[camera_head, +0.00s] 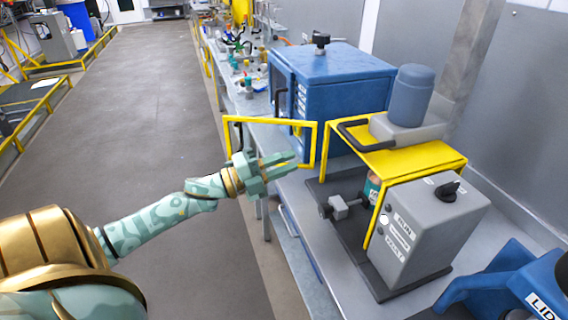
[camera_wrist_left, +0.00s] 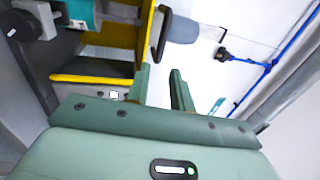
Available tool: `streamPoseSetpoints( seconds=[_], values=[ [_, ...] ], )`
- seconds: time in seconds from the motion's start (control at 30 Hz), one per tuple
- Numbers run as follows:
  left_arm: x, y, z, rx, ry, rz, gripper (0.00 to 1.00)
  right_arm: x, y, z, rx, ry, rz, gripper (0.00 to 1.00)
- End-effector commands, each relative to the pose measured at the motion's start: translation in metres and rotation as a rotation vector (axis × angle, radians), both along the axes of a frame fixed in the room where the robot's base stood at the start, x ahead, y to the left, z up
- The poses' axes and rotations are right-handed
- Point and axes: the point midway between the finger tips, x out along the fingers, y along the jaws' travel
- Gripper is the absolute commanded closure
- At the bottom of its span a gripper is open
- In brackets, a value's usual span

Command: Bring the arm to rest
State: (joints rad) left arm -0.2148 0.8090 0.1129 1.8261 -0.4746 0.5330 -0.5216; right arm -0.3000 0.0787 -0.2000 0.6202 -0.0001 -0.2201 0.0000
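My left arm reaches in from the left in the head view. Its green gripper (camera_head: 290,163) is in the air at the bench edge, in front of the yellow frame (camera_head: 270,119) and left of the grey-and-yellow agitator (camera_head: 418,158). In the left wrist view the two fingers of the gripper (camera_wrist_left: 159,73) stand apart with nothing between them, so it is open. A teal container (camera_head: 372,188) sits partly hidden under the agitator's yellow cover; a teal part also shows in the wrist view (camera_wrist_left: 82,12). My right gripper is not in view.
The agitator has a grey control box (camera_head: 428,232) with a black knob and a grey clamp (camera_head: 343,207) on its left. A blue cabinet (camera_head: 335,85) stands behind, and another blue machine (camera_head: 520,285) at lower right. The floor left of the bench is clear.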

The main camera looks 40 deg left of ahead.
Motion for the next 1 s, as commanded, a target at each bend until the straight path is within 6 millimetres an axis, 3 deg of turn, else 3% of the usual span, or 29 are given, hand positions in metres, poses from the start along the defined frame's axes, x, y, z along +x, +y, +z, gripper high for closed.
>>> streamPoseSetpoints(
  seconds=[0.47,0.57,0.67,0.77,0.9,1.0],
  values=[
    [0.0,0.0,0.0,-0.007,0.004,-0.001,0.77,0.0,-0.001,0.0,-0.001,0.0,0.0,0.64],
    [0.007,0.013,-0.009,-0.049,0.061,0.053,0.77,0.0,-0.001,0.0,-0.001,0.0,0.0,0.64],
    [0.016,0.051,-0.049,-0.116,0.187,0.181,0.77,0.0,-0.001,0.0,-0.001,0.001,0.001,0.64],
    [0.01,0.094,-0.123,-0.229,0.365,0.355,0.77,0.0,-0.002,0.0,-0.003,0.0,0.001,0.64],
    [-0.03,0.131,-0.242,-0.386,0.621,0.592,0.77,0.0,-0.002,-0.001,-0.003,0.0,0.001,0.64],
    [-0.076,0.138,-0.322,-0.478,0.795,0.743,0.77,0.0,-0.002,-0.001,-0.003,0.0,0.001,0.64]
  ],
)
